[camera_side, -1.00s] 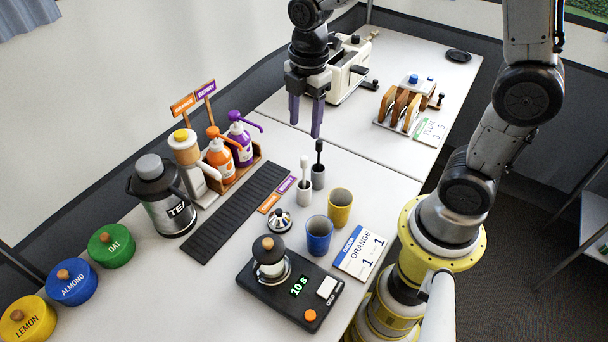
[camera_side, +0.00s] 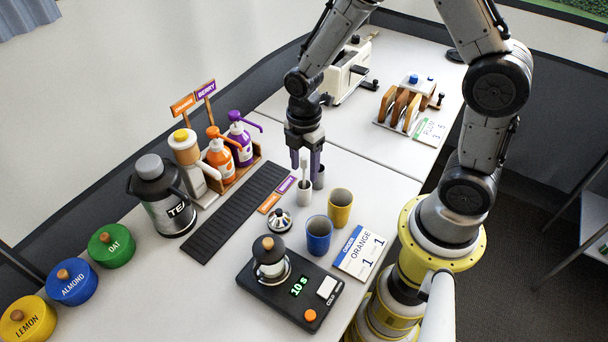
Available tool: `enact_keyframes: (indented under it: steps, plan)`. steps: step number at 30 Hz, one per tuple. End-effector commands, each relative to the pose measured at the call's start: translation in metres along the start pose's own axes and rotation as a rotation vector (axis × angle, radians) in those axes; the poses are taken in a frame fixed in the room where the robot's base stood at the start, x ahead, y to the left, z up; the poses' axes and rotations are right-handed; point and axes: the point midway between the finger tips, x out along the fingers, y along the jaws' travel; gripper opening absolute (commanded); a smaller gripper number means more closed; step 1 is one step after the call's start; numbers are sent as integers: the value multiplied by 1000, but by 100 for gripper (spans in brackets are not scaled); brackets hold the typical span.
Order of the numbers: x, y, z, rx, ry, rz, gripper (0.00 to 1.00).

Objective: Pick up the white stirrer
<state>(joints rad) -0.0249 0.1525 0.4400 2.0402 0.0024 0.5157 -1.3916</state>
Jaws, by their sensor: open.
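The white stirrer (camera_side: 304,170) stands upright in a small white holder (camera_side: 304,195) near the middle of the table. My gripper (camera_side: 306,168) points down with its purple fingers open, at the height of the stirrer's upper part. In this view one finger shows on each side of the stirrer's top, but I cannot tell whether it lies between them in depth. A grey holder (camera_side: 319,178) stands just behind and to the right; the black stirrer seen in it earlier is hidden behind my gripper.
A blue cup (camera_side: 319,236) and a yellow cup (camera_side: 340,208) stand close in front to the right. Orange and purple labels (camera_side: 269,203) lie left of the holders. A black scale (camera_side: 266,292) with a small pot is nearer. Pump bottles (camera_side: 219,158) stand at the left.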

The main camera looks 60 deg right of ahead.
Motion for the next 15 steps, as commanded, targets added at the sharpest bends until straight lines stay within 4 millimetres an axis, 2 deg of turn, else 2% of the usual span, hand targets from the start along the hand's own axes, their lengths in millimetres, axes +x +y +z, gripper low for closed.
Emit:
enact_keyframes:
  steps: [3, 6, 15]
  plan:
    - [18, -1, -2, 1, -1, -4, 57]
    - [27, -1, -2, 1, 0, -2, 57]
    - [31, 0, -2, 1, 0, 0, 55]
